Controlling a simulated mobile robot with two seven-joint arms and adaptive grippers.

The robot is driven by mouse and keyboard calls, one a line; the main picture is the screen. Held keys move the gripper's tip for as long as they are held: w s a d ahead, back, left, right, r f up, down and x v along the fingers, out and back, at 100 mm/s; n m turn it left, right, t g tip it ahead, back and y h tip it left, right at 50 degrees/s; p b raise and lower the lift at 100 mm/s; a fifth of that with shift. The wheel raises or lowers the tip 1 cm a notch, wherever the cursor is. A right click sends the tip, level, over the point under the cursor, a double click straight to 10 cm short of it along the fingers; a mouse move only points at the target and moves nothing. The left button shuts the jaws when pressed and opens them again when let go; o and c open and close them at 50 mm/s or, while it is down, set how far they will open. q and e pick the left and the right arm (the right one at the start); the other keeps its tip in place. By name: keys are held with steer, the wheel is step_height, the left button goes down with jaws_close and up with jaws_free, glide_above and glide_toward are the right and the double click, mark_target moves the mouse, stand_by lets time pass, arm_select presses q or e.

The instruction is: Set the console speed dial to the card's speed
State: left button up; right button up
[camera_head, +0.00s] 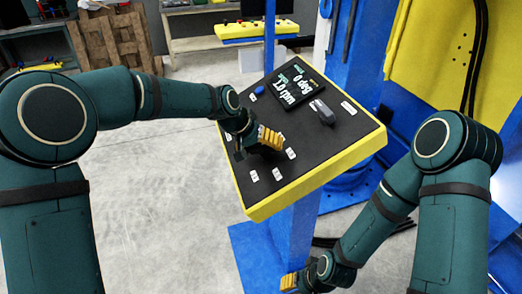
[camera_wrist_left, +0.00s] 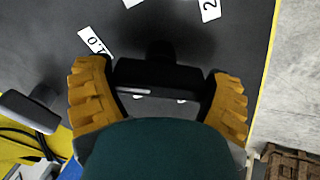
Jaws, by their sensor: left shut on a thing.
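The console (camera_head: 246,192) has a black sloping top with yellow edges. Its screen (camera_head: 292,88) reads 0 deg and 1.0 rpm. My left gripper (camera_head: 258,146) is on the console's near left part, among small white labels, and hides the dial in the head view. In the left wrist view, the black speed dial (camera_wrist_left: 160,76) lies between the yellow fingers of my left gripper (camera_wrist_left: 160,95), which is shut on it. A label (camera_wrist_left: 95,41) and another with a 2 (camera_wrist_left: 209,9) lie beyond it. My right gripper (camera_head: 290,282) hangs low below the console; its opening is unclear. I cannot make out a card.
A dark grey handle (camera_head: 322,112) stands up on the console's right part, near a white label (camera_head: 349,107). A blue button (camera_head: 259,90) is left of the screen. A blue and yellow machine (camera_head: 432,60) rises behind.

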arm_select(q)
steer(key=shift+m, duration=1)
steer(key=m+b, duration=0.1)
steer(key=m, duration=0.2)
steer(key=shift+m, duration=0.4)
steer(key=m, duration=0.2)
steer(key=m+b, duration=0.1)
steer(key=m, duration=0.2)
steer(key=shift+m+g+h, duration=0.3)
steer(key=shift+h, duration=0.1)
steer(key=o, duration=0.9)
steer(key=v, duration=1.2)
steer(key=shift+w, duration=0.1)
